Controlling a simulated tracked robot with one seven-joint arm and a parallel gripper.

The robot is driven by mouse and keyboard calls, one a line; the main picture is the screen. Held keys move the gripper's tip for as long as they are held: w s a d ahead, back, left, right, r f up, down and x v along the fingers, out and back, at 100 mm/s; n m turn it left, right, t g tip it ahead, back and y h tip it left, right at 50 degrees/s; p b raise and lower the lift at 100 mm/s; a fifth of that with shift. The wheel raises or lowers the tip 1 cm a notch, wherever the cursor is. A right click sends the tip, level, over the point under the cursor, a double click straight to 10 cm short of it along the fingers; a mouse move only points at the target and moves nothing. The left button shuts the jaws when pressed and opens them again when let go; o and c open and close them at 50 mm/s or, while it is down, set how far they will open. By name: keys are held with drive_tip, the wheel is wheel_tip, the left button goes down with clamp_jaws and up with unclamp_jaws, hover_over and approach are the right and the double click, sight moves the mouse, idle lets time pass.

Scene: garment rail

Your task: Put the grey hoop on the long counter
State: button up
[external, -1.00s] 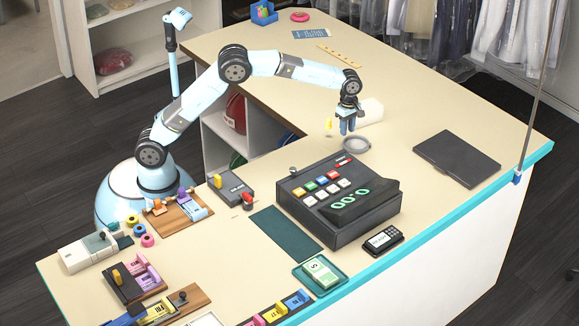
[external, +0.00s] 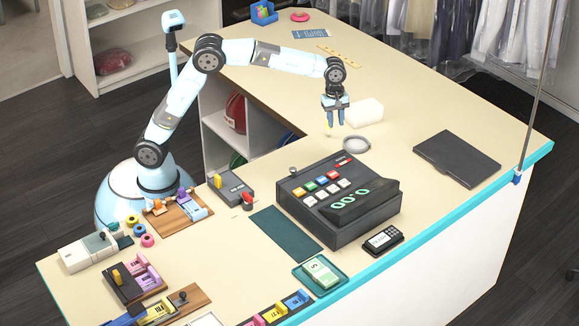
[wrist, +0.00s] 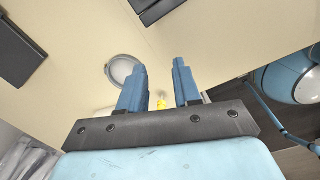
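A grey ring-shaped thing (external: 356,145), the only grey hoop-like object I see, lies flat on the cream long counter (external: 430,112), behind the cash register. Its inside looks pale, and I cannot tell whether it is an open hoop or a shallow dish. It also shows in the wrist view (wrist: 122,70), left of my fingers and partly behind one. My gripper (external: 335,124) is above the counter, up and left of the ring and apart from it. In the wrist view my gripper (wrist: 160,68) has its two blue fingers spread, with nothing held between them.
A small yellow thing (external: 328,131) is just below my fingers, partly hidden. A white block (external: 364,112) stands right of my gripper. The dark cash register (external: 338,200) is in front of the ring, and a dark flat case (external: 457,158) lies to the right. The counter between them is clear.

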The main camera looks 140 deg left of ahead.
drive_tip(key=s+d+r+m+t, duration=0.1)
drive_tip(key=d+r+m, duration=0.3)
drive_tip(key=d, duration=0.7)
drive_tip(key=s+d+r+m+t, duration=0.1)
drive_tip(key=d+r+m, duration=0.2)
drive_tip(key=d+m, duration=0.55)
drive_tip(key=s+d+r+m, duration=0.1)
drive_tip(key=d+r+m, duration=0.2)
drive_tip(key=d, duration=1.1)
drive_tip(key=s+d+f+m+t, duration=0.1)
drive_tip(key=s+d+f+m, duration=0.2)
drive_tip(key=s+d+m, duration=0.5)
drive_tip(key=s+d+f+m+t, duration=0.1)
drive_tip(key=s+d+f+m, duration=0.2)
drive_tip(key=s+d+m, duration=0.5)
drive_tip(key=s+d, duration=0.3)
drive_tip(key=d, duration=0.2)
drive_tip(key=shift+d+t, duration=0.15)
drive_tip(key=shift+t, duration=0.25)
